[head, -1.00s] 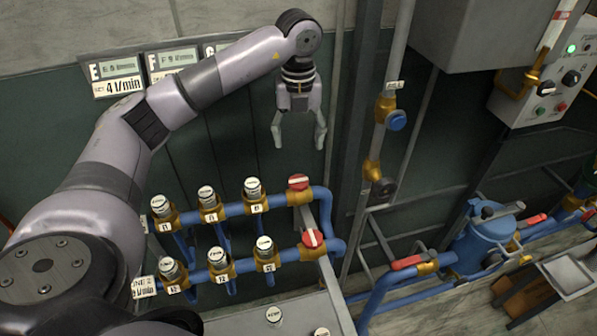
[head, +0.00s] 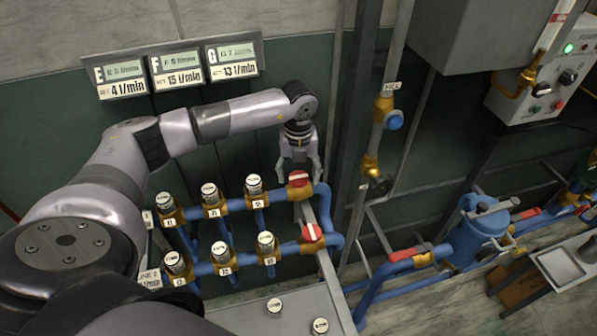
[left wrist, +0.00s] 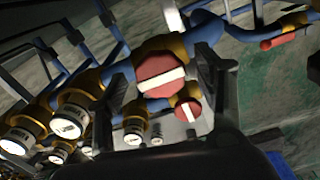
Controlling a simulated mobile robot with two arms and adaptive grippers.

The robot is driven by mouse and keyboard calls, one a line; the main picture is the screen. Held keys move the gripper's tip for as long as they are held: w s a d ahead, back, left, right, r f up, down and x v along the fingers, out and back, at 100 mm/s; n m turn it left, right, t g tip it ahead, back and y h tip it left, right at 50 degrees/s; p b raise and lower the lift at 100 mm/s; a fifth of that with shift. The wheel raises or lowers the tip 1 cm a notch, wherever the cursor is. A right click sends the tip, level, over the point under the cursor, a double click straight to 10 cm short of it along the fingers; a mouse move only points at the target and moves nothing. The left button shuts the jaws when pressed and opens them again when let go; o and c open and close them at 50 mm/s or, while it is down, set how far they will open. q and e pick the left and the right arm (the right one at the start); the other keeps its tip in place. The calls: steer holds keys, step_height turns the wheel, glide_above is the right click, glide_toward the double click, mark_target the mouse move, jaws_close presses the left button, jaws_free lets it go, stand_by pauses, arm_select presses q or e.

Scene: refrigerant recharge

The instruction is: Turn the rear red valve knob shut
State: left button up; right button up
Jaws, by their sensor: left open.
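The rear red valve knob (head: 299,179), round with a white bar, sits on the back blue pipe of the manifold. It is the larger red disc (left wrist: 163,75) in the left wrist view. The front red valve knob (head: 311,233) is on the nearer pipe and shows smaller in the left wrist view (left wrist: 187,109). My left gripper (head: 300,173) is open and points down over the rear knob, one finger on each side. In the left wrist view its dark fingers (left wrist: 158,112) flank the knob; whether they touch it I cannot tell. My right gripper is out of view.
Two rows of white-capped valves (head: 209,191) stand left of the red knobs. A vertical pipe with a blue knob (head: 393,120) rises to the right. A red lever (head: 403,254) and a blue canister (head: 480,236) are further right. A grey bench top (head: 245,316) is in front.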

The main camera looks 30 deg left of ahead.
arm_select(q)
steer(key=shift+c, duration=0.2)
steer(key=shift+c, duration=1.4)
steer(key=c, duration=0.8)
